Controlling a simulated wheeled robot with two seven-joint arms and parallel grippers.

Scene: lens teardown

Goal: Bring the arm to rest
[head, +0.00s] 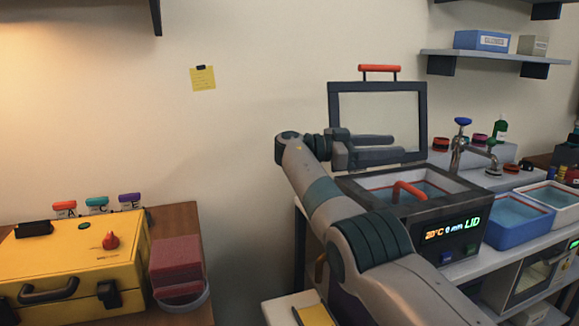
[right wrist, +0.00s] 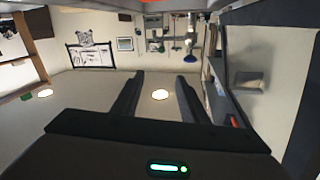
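My right arm (head: 335,208) rises from the bottom of the head view and bends at the top. My right gripper (head: 397,149) points to the right there, in front of the raised lid (head: 378,103) and above the rear of the bath box. In the right wrist view its two dark fingers stand apart with an empty gap between them (right wrist: 160,85). I cannot tell whether the arm touches the box. My left arm and left gripper are in neither view.
The water bath (head: 448,233), with a red handle (head: 409,189), stands close beside my forearm. A tap (head: 473,150) and blue tub (head: 519,220) are to its right. A yellow case (head: 75,262) and red stack (head: 177,262) are at left.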

